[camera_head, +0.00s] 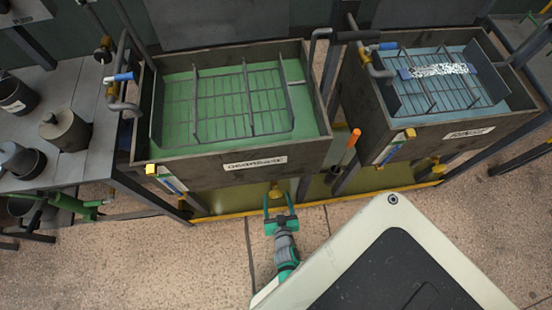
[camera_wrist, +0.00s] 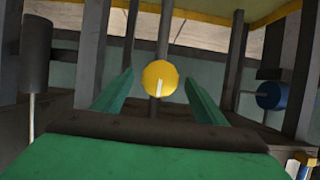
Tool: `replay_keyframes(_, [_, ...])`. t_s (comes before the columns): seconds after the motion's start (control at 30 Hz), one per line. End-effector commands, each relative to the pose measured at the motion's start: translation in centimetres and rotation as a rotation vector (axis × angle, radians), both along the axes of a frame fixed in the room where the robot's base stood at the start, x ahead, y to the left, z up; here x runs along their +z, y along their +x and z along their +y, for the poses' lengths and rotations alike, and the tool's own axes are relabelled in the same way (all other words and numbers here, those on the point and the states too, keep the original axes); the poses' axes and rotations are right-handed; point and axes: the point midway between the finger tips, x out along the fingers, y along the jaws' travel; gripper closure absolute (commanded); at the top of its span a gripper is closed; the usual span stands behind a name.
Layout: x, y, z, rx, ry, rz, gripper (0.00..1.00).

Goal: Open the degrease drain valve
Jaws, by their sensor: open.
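The degrease tank (camera_head: 230,167) holds green liquid and a wire rack, with a label on its front wall. A round yellow knob (camera_head: 276,191) sits low under the middle of that tank's front. In the wrist view the yellow knob (camera_wrist: 160,77) has a pale mark on its face. My gripper (camera_head: 279,203) points at the knob from the front. In the wrist view its two green fingers (camera_wrist: 159,95) are apart, one to each side of the knob, with a visible gap on both sides. I cannot tell how deep the knob lies between the fingertips.
A second tank (camera_head: 440,138) with blue liquid stands to the right, with another yellow knob (camera_head: 438,168) below it. An orange handle (camera_head: 350,146) stands between the tanks. A yellow-edged tray (camera_head: 330,200) lies under them. A grey table (camera_head: 95,150) with several pots is at left.

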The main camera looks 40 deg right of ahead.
Motion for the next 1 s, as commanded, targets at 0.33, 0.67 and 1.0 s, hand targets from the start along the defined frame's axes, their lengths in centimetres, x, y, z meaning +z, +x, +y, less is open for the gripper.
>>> replay_keyframes(0.33, [-1.1, 2.3, -1.4, 0.000, 0.000, 0.000, 0.34])
replay_keyframes(0.67, [-1.1, 2.4, -1.4, 0.000, 0.000, 0.000, 0.46])
replay_keyframes(1.0, [-1.1, 2.3, -1.4, -0.001, -0.004, 0.003, 0.74])
